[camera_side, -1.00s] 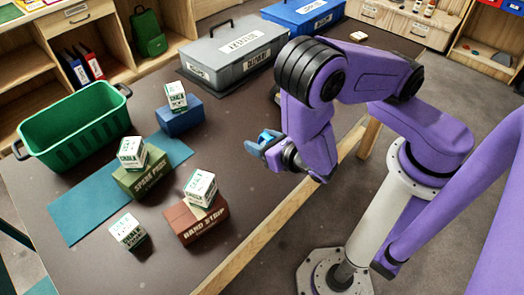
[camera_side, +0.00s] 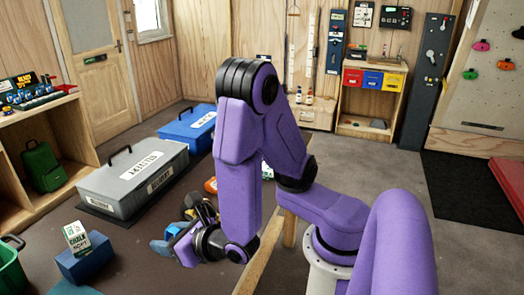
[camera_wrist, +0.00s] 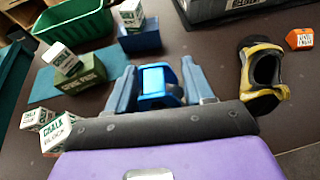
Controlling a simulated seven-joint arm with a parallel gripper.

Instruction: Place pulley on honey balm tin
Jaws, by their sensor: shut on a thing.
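My gripper (camera_wrist: 158,88) is shut on a blue pulley (camera_wrist: 155,80), held between its two blue-grey fingers in the wrist view. In the side view my gripper (camera_side: 172,246) is low over the dark table, left of my arm; the pulley is hard to make out there. An orange item with a white label (camera_wrist: 299,39) stands at the upper right of the wrist view; it may be the honey balm tin, but I cannot read its label. Its orange side also shows in the side view (camera_side: 210,185), partly hidden by my arm. The pulley is apart from it.
A yellow and black shoe (camera_wrist: 264,80) lies between my gripper and the orange item. A grey toolbox (camera_side: 135,182) and a blue case (camera_side: 188,128) stand behind. Chalk boxes on coloured blocks (camera_wrist: 82,92) and a green bin (camera_wrist: 72,22) are at left.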

